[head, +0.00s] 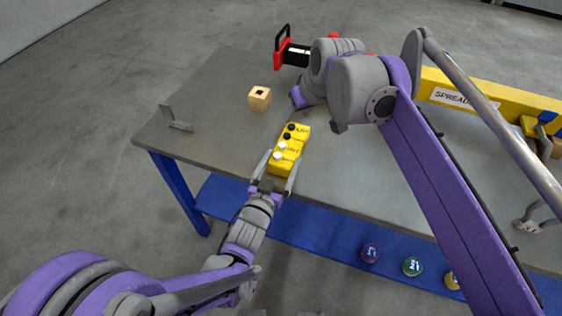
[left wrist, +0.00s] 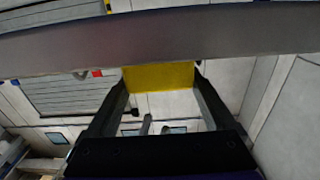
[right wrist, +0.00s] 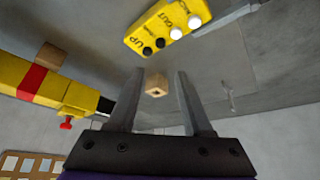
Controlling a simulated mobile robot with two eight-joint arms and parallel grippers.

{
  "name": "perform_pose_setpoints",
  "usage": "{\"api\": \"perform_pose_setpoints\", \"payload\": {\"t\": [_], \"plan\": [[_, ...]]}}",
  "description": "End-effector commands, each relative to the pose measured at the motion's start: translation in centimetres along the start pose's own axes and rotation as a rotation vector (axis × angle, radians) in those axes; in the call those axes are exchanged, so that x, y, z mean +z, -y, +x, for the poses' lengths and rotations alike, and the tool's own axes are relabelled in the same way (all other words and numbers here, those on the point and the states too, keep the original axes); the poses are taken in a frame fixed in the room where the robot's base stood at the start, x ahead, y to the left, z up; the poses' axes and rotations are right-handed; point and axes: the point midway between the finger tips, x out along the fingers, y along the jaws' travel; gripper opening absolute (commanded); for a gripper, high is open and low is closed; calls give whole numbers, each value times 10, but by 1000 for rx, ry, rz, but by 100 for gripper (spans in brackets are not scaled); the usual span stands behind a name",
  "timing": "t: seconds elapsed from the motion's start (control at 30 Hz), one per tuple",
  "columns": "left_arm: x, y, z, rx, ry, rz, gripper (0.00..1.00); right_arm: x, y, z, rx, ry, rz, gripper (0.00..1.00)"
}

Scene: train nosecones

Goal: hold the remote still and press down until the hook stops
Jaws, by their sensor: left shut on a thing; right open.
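The yellow remote (head: 289,147) lies at the table's near edge. It has two black and two white buttons, and its face shows in the right wrist view (right wrist: 150,32), with "UP" and "OUT" readable. My left gripper (head: 282,163) is shut on its near end; the left wrist view shows its yellow end (left wrist: 160,77) between the fingers. My right gripper (right wrist: 160,73) is open and empty, apart from the remote; in the head view its fingers are mostly hidden behind its wrist. I cannot pick out the hook for certain.
A wooden block with a hole (head: 259,98) stands beyond the remote. A grey bracket (head: 176,120) is at the table's left. A yellow spreader beam (head: 480,92) lies at the right, and a red-and-black object (head: 294,52) at the back. Several coloured balls (head: 412,266) rest on the blue lower shelf.

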Motion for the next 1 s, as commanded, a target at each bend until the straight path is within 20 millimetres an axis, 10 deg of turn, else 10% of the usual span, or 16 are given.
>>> {"api": "perform_pose_setpoints", "payload": {"t": [0.13,0.4,1.0], "plan": [[0,0,0,0,0,0,1,0,0,0,0,0,0,50],[0,0,0,0,0,0,1,0,0,0,0,0,0,1],[0,0,0,0,0,0,1,0,0,0,0,0,0,0]]}}
